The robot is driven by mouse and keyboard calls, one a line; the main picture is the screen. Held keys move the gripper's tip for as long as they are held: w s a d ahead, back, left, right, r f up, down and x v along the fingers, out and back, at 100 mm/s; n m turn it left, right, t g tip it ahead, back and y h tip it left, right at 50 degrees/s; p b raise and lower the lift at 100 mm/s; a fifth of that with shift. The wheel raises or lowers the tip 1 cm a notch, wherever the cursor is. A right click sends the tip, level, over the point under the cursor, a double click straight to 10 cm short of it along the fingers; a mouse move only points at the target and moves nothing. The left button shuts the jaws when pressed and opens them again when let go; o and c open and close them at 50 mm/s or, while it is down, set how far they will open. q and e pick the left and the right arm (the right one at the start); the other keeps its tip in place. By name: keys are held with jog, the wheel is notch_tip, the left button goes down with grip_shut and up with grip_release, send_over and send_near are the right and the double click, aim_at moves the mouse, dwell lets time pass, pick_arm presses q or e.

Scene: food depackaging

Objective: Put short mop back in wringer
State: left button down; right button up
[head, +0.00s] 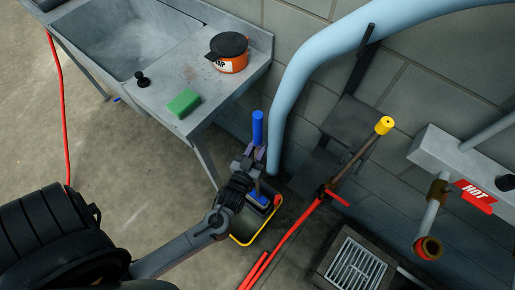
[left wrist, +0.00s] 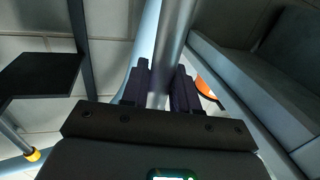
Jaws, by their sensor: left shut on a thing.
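The short mop's handle shows a blue top (head: 258,127) above my left gripper (head: 256,158) in the head view. The gripper is shut on the handle. In the left wrist view, a grey shaft (left wrist: 168,48) stands between the two dark fingers of the left gripper (left wrist: 160,88). A dark bucket with a yellow rim (head: 243,241) stands on the floor directly below the gripper. Blue and red parts show inside it, and a blue part (head: 259,198) may be wringer or mop. The mop head and its contact with the wringer are hidden. My right gripper is not in view.
A metal sink table (head: 220,84) with a green sponge (head: 184,103) and orange pot (head: 232,63) stands behind left. A thick light-blue pipe (head: 290,90) runs behind the mop. A red hose (head: 290,239) and yellow-tipped rod (head: 384,125) are right of the bucket, near a floor drain (head: 355,267).

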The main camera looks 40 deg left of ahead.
pick_arm(q)
jog(key=shift+f, duration=0.15)
jog(key=c, duration=1.3)
grip_release()
jog(key=shift+f, duration=0.2)
jog(key=o, duration=0.5)
jog(key=shift+c, duration=0.2)
jog(key=shift+r, duration=0.15)
